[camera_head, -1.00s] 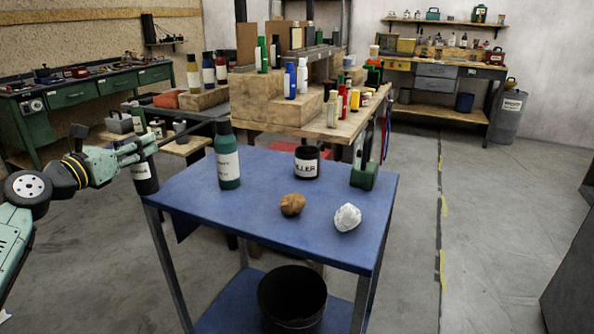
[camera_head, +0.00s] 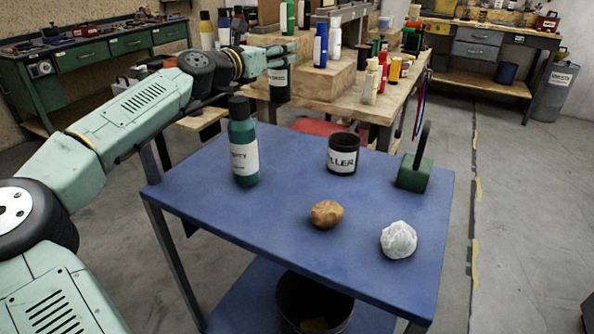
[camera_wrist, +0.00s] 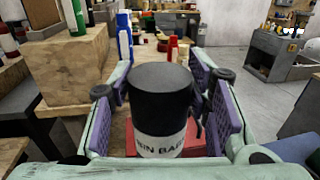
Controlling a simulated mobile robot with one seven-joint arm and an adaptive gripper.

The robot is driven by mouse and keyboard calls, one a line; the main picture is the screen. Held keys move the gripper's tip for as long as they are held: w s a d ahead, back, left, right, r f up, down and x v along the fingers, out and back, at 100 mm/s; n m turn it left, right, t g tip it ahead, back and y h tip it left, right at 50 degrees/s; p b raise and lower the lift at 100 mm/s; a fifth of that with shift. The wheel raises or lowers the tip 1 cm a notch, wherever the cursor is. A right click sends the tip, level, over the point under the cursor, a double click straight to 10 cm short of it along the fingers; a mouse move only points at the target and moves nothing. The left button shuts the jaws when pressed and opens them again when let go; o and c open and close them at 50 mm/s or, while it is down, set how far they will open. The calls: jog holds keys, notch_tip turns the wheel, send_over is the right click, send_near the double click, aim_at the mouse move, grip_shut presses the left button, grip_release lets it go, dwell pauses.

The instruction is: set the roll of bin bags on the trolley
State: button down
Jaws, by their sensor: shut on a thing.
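The roll of bin bags (camera_head: 279,83) is a black cylinder with a white label. My gripper (camera_head: 282,58) is shut on it and holds it upright, in the air around the trolley's far edge. In the wrist view the roll (camera_wrist: 161,90) stands between the two purple-padded fingers, its label partly readable as "BIN BAG". The trolley (camera_head: 270,205) has a blue top and a lower blue shelf. The roll is apart from the trolley top.
On the trolley top stand a green bottle (camera_head: 243,150), a black filler tin (camera_head: 342,155), a green block with a dark handle (camera_head: 414,172), a brown lump (camera_head: 326,214) and a white crumpled ball (camera_head: 398,240). The top's middle is clear. A crowded wooden bench (camera_head: 385,105) stands behind.

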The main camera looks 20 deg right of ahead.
aim_at(271, 95)
jog(key=f, duration=0.6)
jog(key=shift+w+a+f+p, duration=0.15)
jog(key=shift+w+a+p, duration=0.05)
jog(key=shift+w+p, duration=0.2)
jog(key=shift+f, duration=2.2)
jog(key=shift+f, duration=0.15)
jog(key=c, duration=0.8)
grip_release()
jog(key=shift+c, duration=0.2)
jog(key=shift+a+r, duration=0.1)
jog(key=shift+r, duration=0.15)
jog(key=b+v, duration=0.2)
jog(key=v, duration=0.9)
jog(key=shift+s+a+b, duration=0.3)
jog(key=shift+b, duration=0.1)
